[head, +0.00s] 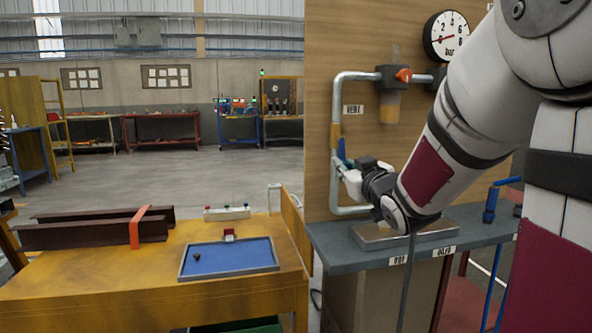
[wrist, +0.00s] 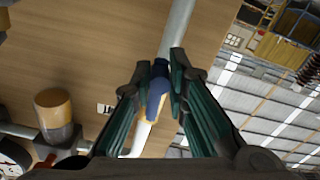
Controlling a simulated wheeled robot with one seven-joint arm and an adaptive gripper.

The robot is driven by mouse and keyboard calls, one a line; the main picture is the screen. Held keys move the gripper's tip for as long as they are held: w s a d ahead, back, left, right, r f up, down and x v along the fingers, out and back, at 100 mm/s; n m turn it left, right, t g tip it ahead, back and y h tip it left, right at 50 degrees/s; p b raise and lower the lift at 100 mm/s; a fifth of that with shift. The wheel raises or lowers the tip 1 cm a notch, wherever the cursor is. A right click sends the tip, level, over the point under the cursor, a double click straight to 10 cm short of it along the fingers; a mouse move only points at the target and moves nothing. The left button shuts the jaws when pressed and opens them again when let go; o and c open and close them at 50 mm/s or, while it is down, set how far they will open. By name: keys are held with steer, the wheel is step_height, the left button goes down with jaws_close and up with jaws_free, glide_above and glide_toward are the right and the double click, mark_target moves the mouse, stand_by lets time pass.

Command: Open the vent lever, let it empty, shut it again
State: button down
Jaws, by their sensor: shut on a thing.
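The vent lever (head: 342,149) is a small blue handle on the grey pipe, below the VENT label (head: 353,110) on the wooden panel. In the head view it stands near upright, roughly along the pipe, partly hidden by my gripper (head: 345,168). In the wrist view the blue lever (wrist: 156,86) lies between the two dark green fingers of my gripper (wrist: 162,78), which is shut on it. The pressure gauge (head: 447,37) has a red needle pointing left, near the 2. A clear bowl (head: 390,108) with amber in its lower part hangs from the pipework.
An orange-red knob (head: 403,75) sits on the pipework above. A grey shelf (head: 330,242) with a metal tray (head: 372,241) lies below my arm. A yellow bench (head: 95,290) with dark beams (head: 85,236) and a blue tray (head: 225,257) stands left.

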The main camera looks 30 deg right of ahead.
steer(key=d+r+n+b, duration=0.2)
steer(key=r+n+b, duration=0.1)
steer(key=n, duration=0.5)
steer(key=s+d+r+n+b, duration=0.1)
steer(key=d+r+n+b, duration=0.2)
steer(key=n, duration=0.6)
steer(key=shift+s+d+b, duration=0.2)
steer(key=shift+s+b, duration=0.05)
steer(key=shift+b, duration=0.85)
steer(key=shift+r, duration=0.2)
steer(key=c, duration=1.6)
jaws_free()
steer(key=shift+o, duration=0.2)
steer(key=v, duration=1.2)
